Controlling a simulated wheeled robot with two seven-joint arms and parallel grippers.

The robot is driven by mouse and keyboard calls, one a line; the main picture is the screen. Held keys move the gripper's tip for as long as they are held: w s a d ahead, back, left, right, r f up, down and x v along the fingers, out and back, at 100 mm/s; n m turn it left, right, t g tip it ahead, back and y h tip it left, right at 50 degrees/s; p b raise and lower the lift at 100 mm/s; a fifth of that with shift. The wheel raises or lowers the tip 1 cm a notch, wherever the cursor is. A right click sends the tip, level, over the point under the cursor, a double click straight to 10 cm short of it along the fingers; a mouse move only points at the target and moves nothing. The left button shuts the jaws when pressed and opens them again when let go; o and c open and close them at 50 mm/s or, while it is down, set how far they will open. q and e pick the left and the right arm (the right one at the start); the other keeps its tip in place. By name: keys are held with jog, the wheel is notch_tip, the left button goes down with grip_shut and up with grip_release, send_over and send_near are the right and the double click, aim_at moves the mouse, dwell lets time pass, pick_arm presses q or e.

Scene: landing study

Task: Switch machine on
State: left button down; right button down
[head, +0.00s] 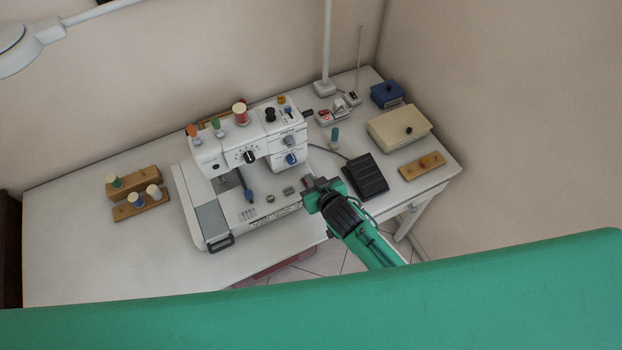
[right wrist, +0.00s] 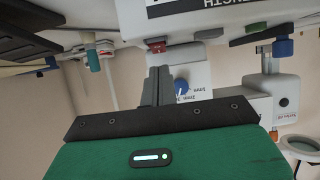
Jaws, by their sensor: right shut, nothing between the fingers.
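A white sewing machine (head: 230,150) stands on the table. A small red switch (right wrist: 156,46) shows at the machine's base in the right wrist view, with a grey part (right wrist: 208,34) and a green part (right wrist: 255,27) beside it. My right gripper (head: 309,184) is at the right end of the machine's base. In the right wrist view its fingers (right wrist: 157,70) are shut and empty, with their tips close to the red switch. I cannot tell whether they touch it. In the head view the gripper partly hides the switch. My left gripper is not in view.
A black foot pedal (head: 366,177) lies right of the machine, near a beige box (head: 399,128), a blue box (head: 387,95) and a wooden block (head: 422,166). Wooden spool holders (head: 133,185) stand at the left. The table's (head: 70,250) front left is clear.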

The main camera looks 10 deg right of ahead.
jog(key=shift+w+f, duration=0.2)
jog(key=shift+f, duration=0.5)
jog(key=shift+a+f, duration=0.1)
jog(key=shift+w+f, duration=0.15)
jog(key=shift+w, duration=0.05)
jog(key=shift+r+p, duration=0.8)
jog(key=shift+p, duration=0.1)
jog(key=shift+r, duration=0.1)
